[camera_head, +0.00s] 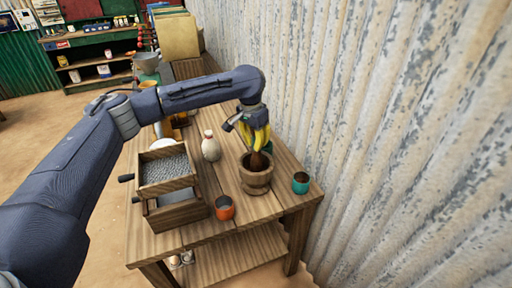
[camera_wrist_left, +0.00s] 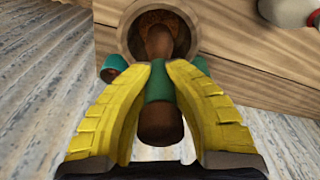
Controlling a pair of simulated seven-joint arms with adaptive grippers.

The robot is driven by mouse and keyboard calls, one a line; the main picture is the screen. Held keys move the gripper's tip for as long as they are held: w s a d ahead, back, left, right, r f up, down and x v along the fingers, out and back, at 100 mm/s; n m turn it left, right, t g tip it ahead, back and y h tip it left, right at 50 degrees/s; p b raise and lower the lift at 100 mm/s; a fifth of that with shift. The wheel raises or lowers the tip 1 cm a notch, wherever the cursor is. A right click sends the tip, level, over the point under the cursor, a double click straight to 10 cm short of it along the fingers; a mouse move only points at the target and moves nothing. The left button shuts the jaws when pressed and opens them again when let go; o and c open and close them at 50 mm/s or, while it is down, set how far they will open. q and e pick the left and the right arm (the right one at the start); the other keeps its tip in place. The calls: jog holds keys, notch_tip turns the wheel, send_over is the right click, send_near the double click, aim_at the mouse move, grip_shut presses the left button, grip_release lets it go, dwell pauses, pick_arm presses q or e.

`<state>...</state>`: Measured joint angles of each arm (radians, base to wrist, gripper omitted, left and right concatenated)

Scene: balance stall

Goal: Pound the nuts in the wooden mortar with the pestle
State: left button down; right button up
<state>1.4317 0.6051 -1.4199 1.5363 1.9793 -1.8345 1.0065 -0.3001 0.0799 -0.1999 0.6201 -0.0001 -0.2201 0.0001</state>
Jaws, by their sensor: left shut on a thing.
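The wooden mortar (camera_head: 256,177) stands upright on the table near its right side. The pestle (camera_head: 256,160) is brown wood with a green band, which shows in the left wrist view (camera_wrist_left: 160,85). My left gripper (camera_head: 257,145) has yellow fingers and is shut on the pestle at the green band. It is above the mortar, with the pestle's lower end inside the mortar's mouth. In the left wrist view the mortar (camera_wrist_left: 128,42) shows a brown inside around the pestle tip; I cannot make out separate nuts. My right gripper is not in view.
The wooden table (camera_head: 240,207) stands against a corrugated wall (camera_head: 390,140). An orange cup (camera_head: 224,208) is left of the mortar and a teal cup (camera_head: 300,183) right of it. A white bottle (camera_head: 210,147) and a wooden box (camera_head: 165,168) of grey grains stand to the left.

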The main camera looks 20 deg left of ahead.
pick_arm(q)
jog(key=shift+r, duration=0.4)
jog(key=shift+f, duration=1.8)
jog(key=shift+r, duration=0.1)
jog(key=shift+r, duration=1.65)
